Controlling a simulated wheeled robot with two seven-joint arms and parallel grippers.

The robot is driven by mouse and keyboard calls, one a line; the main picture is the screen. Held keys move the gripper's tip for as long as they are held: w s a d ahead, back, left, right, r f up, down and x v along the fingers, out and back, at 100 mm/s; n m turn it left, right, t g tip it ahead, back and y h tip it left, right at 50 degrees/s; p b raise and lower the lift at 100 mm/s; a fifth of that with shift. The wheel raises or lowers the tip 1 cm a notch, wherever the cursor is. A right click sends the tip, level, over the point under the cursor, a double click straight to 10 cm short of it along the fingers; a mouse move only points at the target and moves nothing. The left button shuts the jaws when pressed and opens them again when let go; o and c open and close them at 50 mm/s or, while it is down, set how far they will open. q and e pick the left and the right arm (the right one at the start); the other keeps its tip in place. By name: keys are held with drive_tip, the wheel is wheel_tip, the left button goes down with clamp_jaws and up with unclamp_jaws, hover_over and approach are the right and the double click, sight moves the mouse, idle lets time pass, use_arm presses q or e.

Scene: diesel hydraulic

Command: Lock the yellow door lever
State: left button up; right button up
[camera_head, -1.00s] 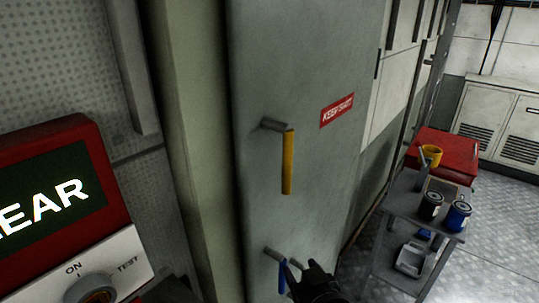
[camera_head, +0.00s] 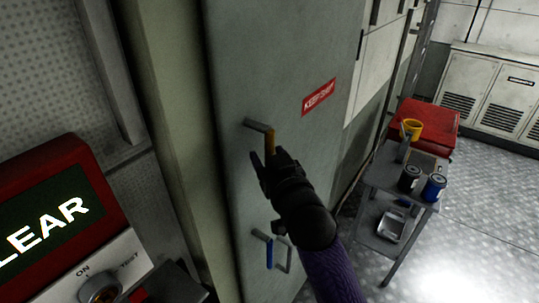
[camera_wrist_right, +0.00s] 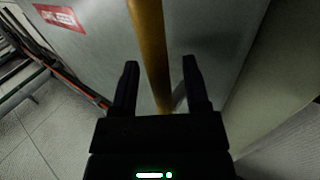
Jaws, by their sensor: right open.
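The yellow door lever (camera_head: 270,141) hangs downward from its metal arm (camera_head: 258,125) on the grey door (camera_head: 236,75). Its lower part is hidden behind my right gripper in the head view. My right gripper (camera_head: 274,160) is open at the lever. In the right wrist view the yellow lever (camera_wrist_right: 149,45) runs between the two open fingers (camera_wrist_right: 160,68), and I see no finger clamped on it. My left gripper is not in view.
A blue handle (camera_head: 269,254) is lower on the door, below my right arm. A red "KEEP SHUT" sign (camera_head: 318,97) is right of the lever. A red panel (camera_head: 60,155) stands at left. A grey cart (camera_head: 372,172) with cans stands at right, by a red box (camera_head: 437,126).

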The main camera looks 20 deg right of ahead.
clamp_jaws()
idle(1.4)
